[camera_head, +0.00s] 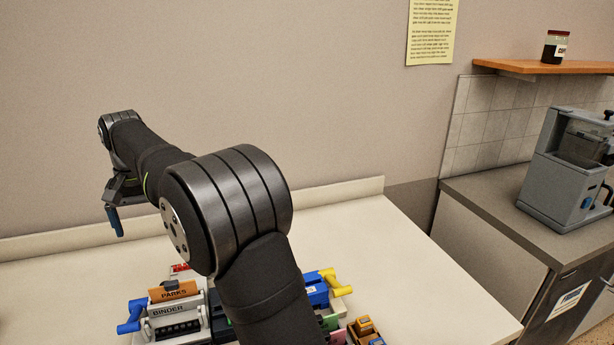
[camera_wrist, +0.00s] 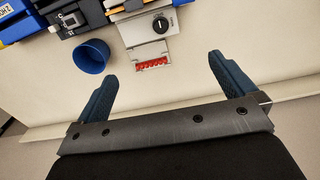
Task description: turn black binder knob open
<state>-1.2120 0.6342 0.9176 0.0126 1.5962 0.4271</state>
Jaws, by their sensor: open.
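A black round knob (camera_wrist: 160,24) with a white mark sits on a grey unit (camera_wrist: 148,38) at the top of the wrist view. In the head view a grey unit labelled BINDER (camera_head: 180,328) stands on the table. I cannot tell whether the two units are the same; no black knob is clear in the head view. My gripper (camera_wrist: 160,68) is open and empty, its blue fingers apart from the knob. In the head view my gripper (camera_head: 114,220) hangs at the left, near the wall, away from the BINDER unit.
A blue cup (camera_wrist: 91,56) and a red-and-grey piece (camera_wrist: 153,63) lie near the knob unit. An orange PARKS piece (camera_head: 172,291), a blue handle (camera_head: 130,318) and a yellow handle (camera_head: 335,282) crowd the table front. The table's right part (camera_head: 420,290) is clear.

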